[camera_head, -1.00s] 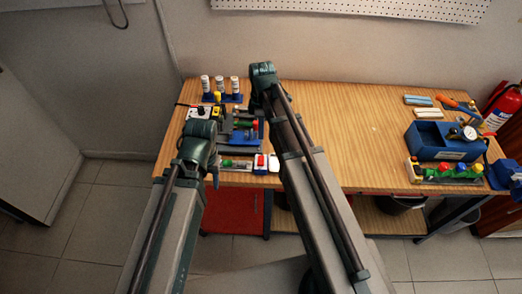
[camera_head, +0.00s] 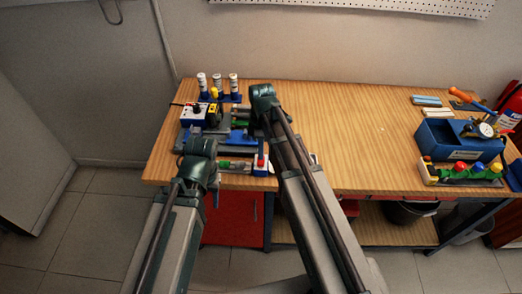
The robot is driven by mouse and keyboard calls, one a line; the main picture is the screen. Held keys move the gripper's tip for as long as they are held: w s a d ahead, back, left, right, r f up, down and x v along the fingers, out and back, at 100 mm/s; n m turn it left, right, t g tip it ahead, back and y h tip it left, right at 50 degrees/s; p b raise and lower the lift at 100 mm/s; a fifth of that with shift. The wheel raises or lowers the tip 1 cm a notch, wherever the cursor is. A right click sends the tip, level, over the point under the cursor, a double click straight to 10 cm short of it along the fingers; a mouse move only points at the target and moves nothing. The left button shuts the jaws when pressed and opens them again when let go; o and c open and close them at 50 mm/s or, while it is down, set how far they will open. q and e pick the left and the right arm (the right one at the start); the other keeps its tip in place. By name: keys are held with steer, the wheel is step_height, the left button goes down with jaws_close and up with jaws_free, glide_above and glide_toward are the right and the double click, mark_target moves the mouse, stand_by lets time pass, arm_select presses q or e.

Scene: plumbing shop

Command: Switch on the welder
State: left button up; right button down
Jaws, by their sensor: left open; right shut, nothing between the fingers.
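A small blue-and-white box with a dark knob and a yellow part (camera_head: 195,114) stands at the left end of the bench; it looks like the welder's control box, but its switch is too small to make out. Beside it lies a grey and blue fixture (camera_head: 240,137) with green parts, partly covered by my arms. My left gripper (camera_head: 212,131) is open just in front of the box, mostly hidden by its own wrist. My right gripper (camera_head: 250,127) is shut and empty over the right side of the fixture, largely hidden by its arm. I cannot tell whether either touches anything.
A blue toolbox (camera_head: 455,142) with a gauge and a row of coloured valves (camera_head: 465,171) sit at the bench's right. The bench middle (camera_head: 355,130) is clear. A wall is close behind.

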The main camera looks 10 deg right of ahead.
mark_target(261, 163)
step_height(261, 163, down, 3)
steer(key=shift+s+r+b, duration=0.1)
steer(key=shift+s+b, duration=0.05)
steer(key=shift+b, duration=0.7)
arm_select(q)
step_height(261, 163, down, 3)
steer(key=shift+r, duration=0.15)
arm_select(e)
steer(key=shift+s, duration=0.1)
steer(key=shift+s+a+f, duration=0.1)
steer(key=shift+s+f, duration=0.1)
steer(key=shift+f, duration=0.1)
steer(key=shift+w+r, duration=0.15)
steer(key=shift+w, duration=0.1)
steer(key=shift+w+d+r, duration=0.2)
steer(key=shift+w+r, duration=0.05)
steer(key=shift+w, duration=0.45)
arm_select(q)
steer(key=shift+r, duration=0.1)
